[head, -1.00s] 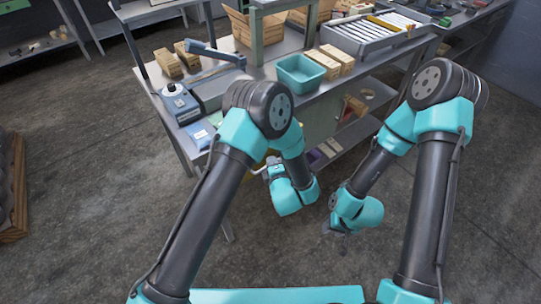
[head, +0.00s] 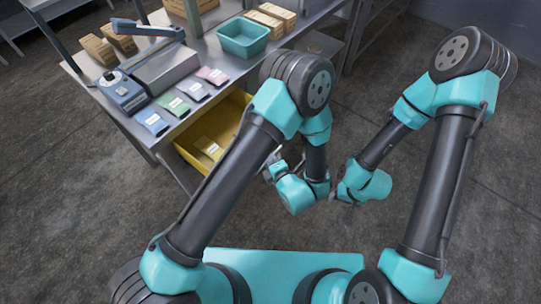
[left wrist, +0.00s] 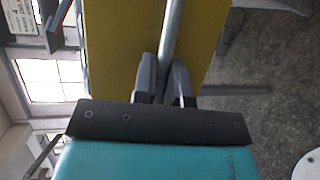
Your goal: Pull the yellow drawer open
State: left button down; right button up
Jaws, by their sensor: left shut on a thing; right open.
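The yellow drawer (head: 228,118) stands open below the bench top, with its inside showing from above in the head view. A packet with a white label (head: 208,147) lies in it. My left arm hides the drawer's right part and front in that view. In the left wrist view the yellow drawer front (left wrist: 112,50) fills the upper middle, with a grey bar handle (left wrist: 173,28) across it. My left gripper (left wrist: 165,76) is shut on this handle; it also shows small in the head view (head: 270,172). My right gripper (head: 343,196) is open and empty, apart from the drawer.
On the bench lie blue, green, white and pink packets (head: 174,104) beside a blue-grey device (head: 122,91). A teal bin (head: 243,37) and cardboard boxes (head: 271,18) stand further back. The floor right of the bench is clear.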

pick_arm(q)
jog(key=c, duration=1.2)
grip_release()
jog(key=v, duration=1.2)
jog(key=shift+w+a, duration=0.1)
jog(key=x, duration=1.1)
jog(key=v, duration=1)
jog(key=shift+s, duration=0.2)
